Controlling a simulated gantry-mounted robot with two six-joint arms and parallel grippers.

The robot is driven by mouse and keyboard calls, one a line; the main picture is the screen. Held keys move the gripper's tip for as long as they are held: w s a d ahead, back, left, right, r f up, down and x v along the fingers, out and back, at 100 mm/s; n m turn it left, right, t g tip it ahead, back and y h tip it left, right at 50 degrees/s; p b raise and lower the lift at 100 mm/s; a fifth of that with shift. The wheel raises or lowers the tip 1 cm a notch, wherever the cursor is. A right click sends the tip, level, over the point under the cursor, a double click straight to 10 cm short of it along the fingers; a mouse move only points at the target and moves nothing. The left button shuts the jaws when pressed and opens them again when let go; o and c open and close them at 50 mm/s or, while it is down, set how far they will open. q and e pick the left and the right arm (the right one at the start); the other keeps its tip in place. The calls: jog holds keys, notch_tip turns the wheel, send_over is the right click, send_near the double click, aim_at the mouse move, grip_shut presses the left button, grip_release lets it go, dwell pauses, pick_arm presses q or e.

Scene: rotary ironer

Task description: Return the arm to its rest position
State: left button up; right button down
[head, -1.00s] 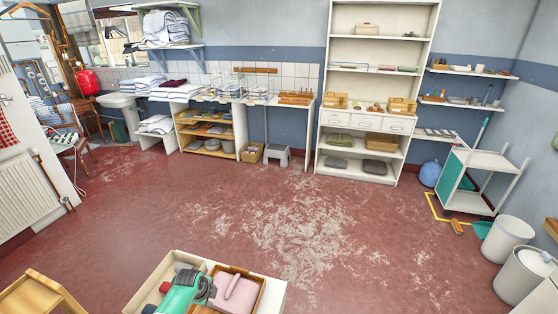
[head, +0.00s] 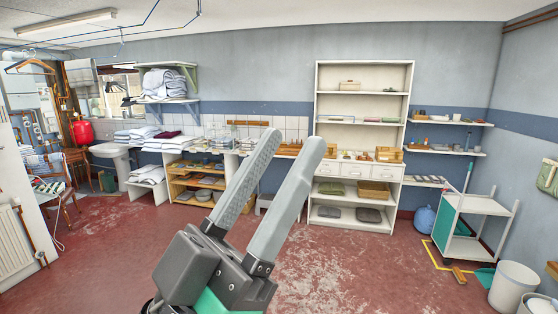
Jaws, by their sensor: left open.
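My left gripper (head: 290,143) is raised in the middle of the head view, close to the camera. Its two grey fingers point up and are apart, with nothing between them. It hangs in free air in front of the back wall's shelves and touches nothing that I can see. My right gripper is not in the head view. The rotary ironer is not recognisable in this view.
A white shelf unit (head: 346,75) stands against the back wall. A white trolley (head: 478,204) and a white bin (head: 513,285) are at the right. A sink (head: 107,150) and folded linen (head: 148,173) are at the left. The red floor (head: 110,250) is largely clear.

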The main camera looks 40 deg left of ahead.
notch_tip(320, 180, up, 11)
jog(key=p, duration=1)
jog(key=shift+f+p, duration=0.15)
jog(key=shift+p, duration=0.2)
